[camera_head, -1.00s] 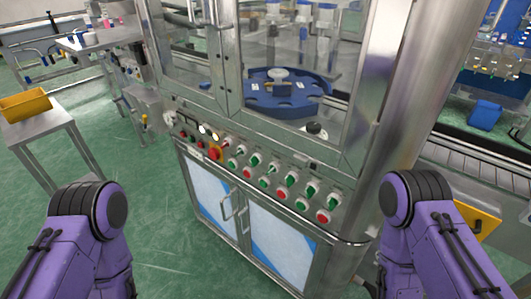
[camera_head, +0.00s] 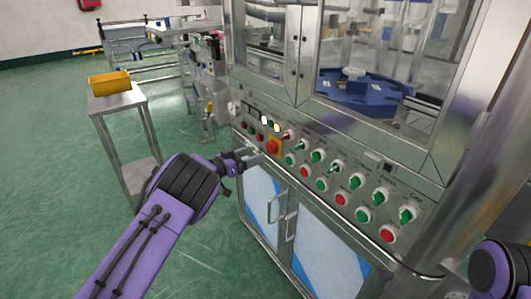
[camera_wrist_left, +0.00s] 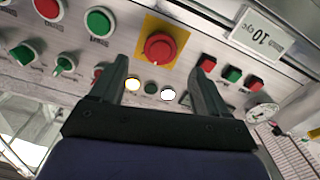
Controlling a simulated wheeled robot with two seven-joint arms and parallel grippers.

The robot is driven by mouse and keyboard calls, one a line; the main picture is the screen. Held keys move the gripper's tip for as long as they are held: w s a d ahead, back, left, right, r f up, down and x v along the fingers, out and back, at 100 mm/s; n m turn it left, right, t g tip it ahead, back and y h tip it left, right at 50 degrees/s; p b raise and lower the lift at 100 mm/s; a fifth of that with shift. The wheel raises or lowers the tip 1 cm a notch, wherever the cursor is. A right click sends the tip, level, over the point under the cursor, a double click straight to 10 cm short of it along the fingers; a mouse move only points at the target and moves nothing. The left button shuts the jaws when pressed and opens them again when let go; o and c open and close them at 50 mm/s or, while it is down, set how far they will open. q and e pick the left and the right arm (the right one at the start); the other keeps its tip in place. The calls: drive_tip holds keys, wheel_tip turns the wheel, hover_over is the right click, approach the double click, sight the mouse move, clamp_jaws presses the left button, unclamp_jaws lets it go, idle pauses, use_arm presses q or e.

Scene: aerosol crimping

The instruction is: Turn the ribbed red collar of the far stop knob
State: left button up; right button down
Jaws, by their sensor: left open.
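The stop knob (camera_head: 273,147) is a round red mushroom knob on a yellow square plate on the machine's sloped panel. In the left wrist view the red knob (camera_wrist_left: 159,46) shows at upper middle, beyond the space between the fingertips. My left gripper (camera_head: 251,158) is open and empty, just to the left of the knob and apart from it. In the left wrist view its two fingers (camera_wrist_left: 162,75) stand apart with nothing between them. Only a link of my right arm shows at the lower right; its gripper is out of view.
Green and red buttons and green selector switches (camera_head: 335,167) line the panel to the right of the knob. Small lit lamps (camera_head: 276,127) and square buttons (camera_wrist_left: 232,75) sit close by. Cabinet door handles (camera_head: 289,225) stick out below. A yellow bin (camera_head: 110,82) stands on a side table at left.

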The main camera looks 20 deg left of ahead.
sight(269, 149)
use_arm(q)
drive_tip(key=x, duration=0.6)
drive_tip(key=shift+w, duration=0.1)
drive_tip(key=c, duration=1.1)
drive_tip(key=shift+o, duration=0.2)
